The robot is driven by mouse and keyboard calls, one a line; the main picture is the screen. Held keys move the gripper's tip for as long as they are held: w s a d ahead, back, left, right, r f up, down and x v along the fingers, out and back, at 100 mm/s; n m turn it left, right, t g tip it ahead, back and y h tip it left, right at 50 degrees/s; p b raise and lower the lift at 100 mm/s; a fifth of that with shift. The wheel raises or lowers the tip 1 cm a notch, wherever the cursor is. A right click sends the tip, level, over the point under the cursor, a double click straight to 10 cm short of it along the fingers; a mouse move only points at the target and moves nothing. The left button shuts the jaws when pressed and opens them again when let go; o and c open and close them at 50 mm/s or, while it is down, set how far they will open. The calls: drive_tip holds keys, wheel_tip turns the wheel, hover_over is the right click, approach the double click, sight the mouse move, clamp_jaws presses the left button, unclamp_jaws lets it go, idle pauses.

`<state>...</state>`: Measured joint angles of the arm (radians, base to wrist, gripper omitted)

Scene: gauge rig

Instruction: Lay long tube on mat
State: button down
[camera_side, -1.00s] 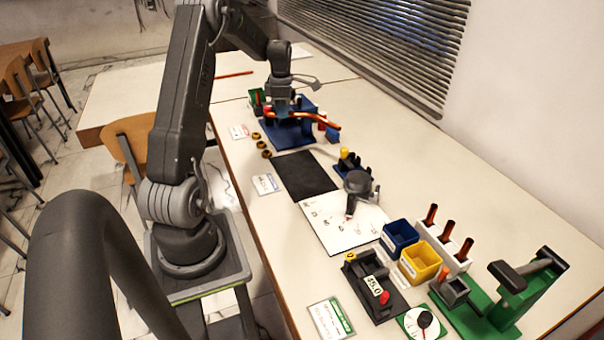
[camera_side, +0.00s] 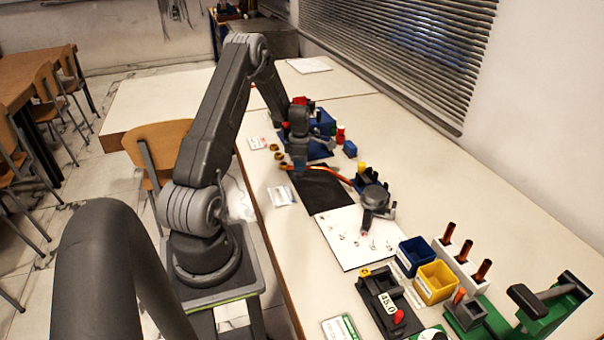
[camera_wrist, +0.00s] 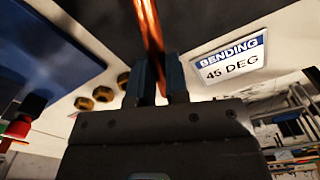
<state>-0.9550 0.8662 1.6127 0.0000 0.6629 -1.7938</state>
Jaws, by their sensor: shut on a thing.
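The long tube (camera_side: 333,173) is copper-orange, and its right end looks slightly bent in the side view. My gripper (camera_side: 300,168) is shut on it, and the tube sticks out to the right over the black mat (camera_side: 322,197). In the wrist view the tube (camera_wrist: 149,30) passes between the two fingers (camera_wrist: 158,85) and runs out of the top of the picture. The tube looks low over the far part of the mat; I cannot tell whether it touches. My gripper hides part of the tube and the mat's far edge.
A blue fixture (camera_side: 318,150) stands behind the mat, with brass rings (camera_side: 279,156) to the left. A white sheet (camera_side: 352,245) and a dark grey device (camera_side: 374,197) lie nearer. Blue (camera_side: 412,254) and yellow (camera_side: 436,281) bins stand at the right.

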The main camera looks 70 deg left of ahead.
sight(300, 178)
drive_tip(key=shift+f, duration=1.65)
drive_tip(key=shift+f, duration=0.15)
drive_tip(key=c, duration=1.1)
unclamp_jaws()
